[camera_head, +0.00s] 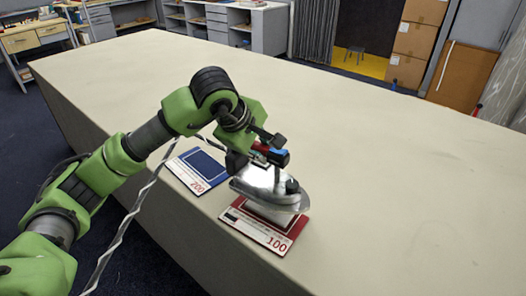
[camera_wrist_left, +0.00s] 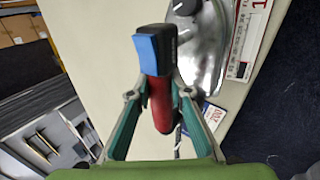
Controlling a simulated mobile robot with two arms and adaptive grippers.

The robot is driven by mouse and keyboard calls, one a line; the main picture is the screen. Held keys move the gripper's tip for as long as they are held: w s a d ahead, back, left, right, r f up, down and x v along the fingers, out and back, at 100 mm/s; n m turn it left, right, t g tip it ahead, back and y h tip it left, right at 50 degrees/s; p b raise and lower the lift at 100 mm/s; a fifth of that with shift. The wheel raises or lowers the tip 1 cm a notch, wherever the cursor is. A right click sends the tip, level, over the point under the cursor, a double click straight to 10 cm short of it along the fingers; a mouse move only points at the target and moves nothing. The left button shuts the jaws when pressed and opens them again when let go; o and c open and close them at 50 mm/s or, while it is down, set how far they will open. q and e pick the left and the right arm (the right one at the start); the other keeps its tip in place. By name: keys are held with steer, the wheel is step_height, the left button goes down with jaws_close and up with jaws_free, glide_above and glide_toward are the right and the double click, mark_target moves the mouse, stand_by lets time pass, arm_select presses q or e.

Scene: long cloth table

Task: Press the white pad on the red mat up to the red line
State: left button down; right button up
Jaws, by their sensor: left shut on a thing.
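The red mat (camera_head: 252,234), marked 100, lies near the table's front edge. Its printed end also shows in the left wrist view (camera_wrist_left: 247,38). The white pad (camera_head: 268,213) is on the mat, mostly hidden beneath a silver iron-like press (camera_head: 262,184). I cannot tell whether the press touches the pad. My left gripper (camera_head: 262,148) is shut on the press's handle, which is red with a blue and black end (camera_wrist_left: 160,90). The press's metal body also shows in the left wrist view (camera_wrist_left: 203,45). I cannot make out the red line. My right gripper is not in view.
A blue mat (camera_head: 201,165), marked 200, lies to the left of the red mat. The long cloth table (camera_head: 390,170) is bare behind and to the right. Shelves, boxes (camera_head: 413,40) and a stool (camera_head: 354,52) stand beyond the table.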

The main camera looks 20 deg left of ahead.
arm_select(q)
steer(key=shift+w+r, duration=0.15)
steer(key=shift+r, duration=0.1)
steer(key=shift+r+p, duration=1.45)
steer(key=shift+r, duration=1.6)
steer(key=shift+f, duration=0.15)
steer(key=shift+s+f, duration=0.25)
steer(key=s+f+m+g+h, duration=0.1)
steer(key=s+f+m+g, duration=0.1)
steer(key=s+m, duration=0.3)
steer(key=s+f+m+g+h, duration=0.2)
steer(key=s+f+m, duration=0.3)
steer(key=s, duration=0.4)
steer(key=s+f+m+g+h, duration=0.2)
steer(key=s+m, duration=0.3)
steer(key=s, duration=0.3)
steer(key=shift+d+f+g, duration=0.2)
steer(key=shift+f+g, duration=0.1)
steer(key=shift+f, duration=0.6)
steer(key=shift+w, duration=0.1)
